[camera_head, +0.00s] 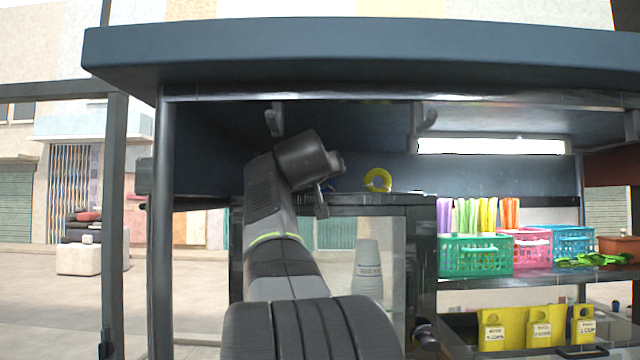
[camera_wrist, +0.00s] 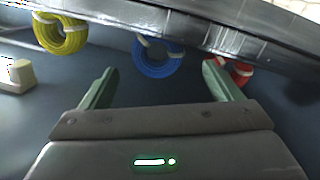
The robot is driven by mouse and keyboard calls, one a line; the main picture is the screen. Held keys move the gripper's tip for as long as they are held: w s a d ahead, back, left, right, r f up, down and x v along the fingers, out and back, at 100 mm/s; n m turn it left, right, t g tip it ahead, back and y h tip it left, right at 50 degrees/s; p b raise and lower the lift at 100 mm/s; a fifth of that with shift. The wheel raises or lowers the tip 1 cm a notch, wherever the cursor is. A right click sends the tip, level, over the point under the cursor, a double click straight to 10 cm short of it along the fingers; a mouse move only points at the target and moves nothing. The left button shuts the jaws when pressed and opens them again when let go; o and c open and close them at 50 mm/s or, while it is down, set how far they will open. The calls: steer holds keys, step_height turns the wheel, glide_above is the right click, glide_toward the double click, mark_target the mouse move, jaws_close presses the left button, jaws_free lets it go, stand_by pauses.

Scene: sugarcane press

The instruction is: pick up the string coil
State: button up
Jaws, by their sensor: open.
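Three string coils show in the wrist view: a yellow coil (camera_wrist: 62,36) at upper left, a blue coil (camera_wrist: 158,60) at top centre and a red coil (camera_wrist: 232,74) at right. The yellow coil (camera_head: 377,180) also shows in the head view, under the canopy. A bit of blue (camera_head: 330,187) beside my arm looks like the blue coil, mostly hidden. My gripper (camera_wrist: 157,82) is open and empty. In the wrist view its fingers stand either side of the blue coil, with the right finger overlapping the red coil. I cannot tell the depth between fingers and coils.
A dark canopy (camera_head: 360,55) hangs above my arm, and a post (camera_head: 160,230) stands at left. Green (camera_head: 476,262) and blue (camera_head: 574,243) baskets sit on the right shelf. Stacked cups (camera_head: 368,270) stand behind the glass. A metal edge (camera_wrist: 220,36) runs close above the coils.

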steer(key=shift+w+r, duration=0.3)
steer(key=shift+w, duration=0.05)
steer(key=shift+w+d+r+p, duration=0.15)
steer(key=shift+w+p, duration=0.2)
steer(key=shift+p, duration=0.15)
steer(key=w, duration=0.2)
steer(key=w+p, duration=0.1)
steer(key=w, duration=0.1)
steer(key=w+f+p, duration=0.1)
steer(key=shift+w+d+f, duration=0.1)
steer(key=shift+w+d, duration=0.2)
steer(key=shift+w, duration=0.1)
steer(key=shift+s, duration=0.25)
steer(key=c, duration=1)
